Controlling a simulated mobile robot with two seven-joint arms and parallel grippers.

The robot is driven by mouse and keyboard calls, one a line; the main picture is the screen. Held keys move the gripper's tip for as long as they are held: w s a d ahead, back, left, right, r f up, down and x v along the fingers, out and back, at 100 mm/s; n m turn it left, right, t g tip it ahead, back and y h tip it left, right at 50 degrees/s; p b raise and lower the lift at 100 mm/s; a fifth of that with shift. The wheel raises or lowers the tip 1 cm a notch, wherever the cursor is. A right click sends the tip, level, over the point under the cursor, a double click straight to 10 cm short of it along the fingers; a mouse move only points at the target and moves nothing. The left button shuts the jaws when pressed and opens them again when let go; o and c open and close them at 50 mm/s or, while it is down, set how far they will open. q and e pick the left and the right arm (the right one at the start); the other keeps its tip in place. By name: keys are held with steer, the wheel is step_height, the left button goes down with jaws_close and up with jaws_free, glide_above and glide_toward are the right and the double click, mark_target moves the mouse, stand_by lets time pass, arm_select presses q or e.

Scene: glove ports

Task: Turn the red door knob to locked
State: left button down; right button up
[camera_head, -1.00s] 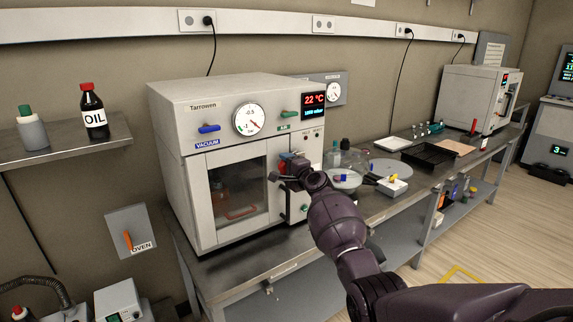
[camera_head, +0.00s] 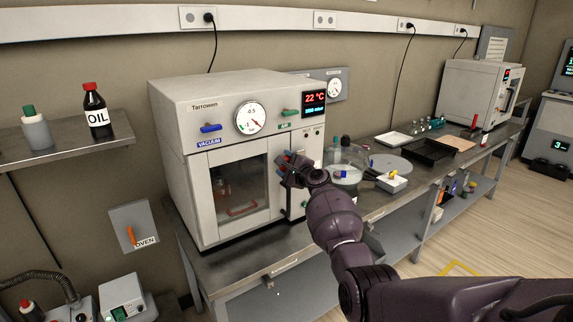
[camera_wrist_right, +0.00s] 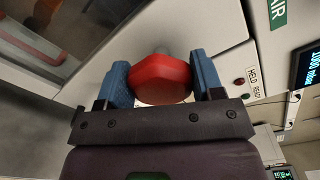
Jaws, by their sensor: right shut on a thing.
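The vacuum oven (camera_head: 235,155) stands on the metal bench, with its windowed door (camera_head: 238,187) shut. The red door knob (camera_wrist_right: 160,79) sits between the two blue fingers of my right gripper (camera_wrist_right: 163,85) in the right wrist view. The fingers press on it from both sides. In the head view my right gripper (camera_head: 291,166) is at the right side of the oven door and mostly hides the knob. My left gripper does not show in either view.
A blue VACUUM handle (camera_head: 210,128) and a green AIR handle (camera_head: 291,112) are on the oven's upper panel, beside a round gauge (camera_head: 249,118).

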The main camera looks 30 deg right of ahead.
steer(key=o, duration=1)
steer(key=shift+s+d+r+p, duration=0.15)
steer(key=shift+s+p, duration=0.2)
steer(key=shift+s, duration=1.45)
steer(key=shift+s+d+f+p, duration=0.1)
steer(key=shift+s+p, duration=0.25)
steer(key=shift+s, duration=1.45)
steer(key=shift+s+d+r+p, duration=0.15)
steer(key=shift+s+p, duration=0.2)
steer(key=shift+s, duration=1.45)
steer(key=shift+f, duration=0.1)
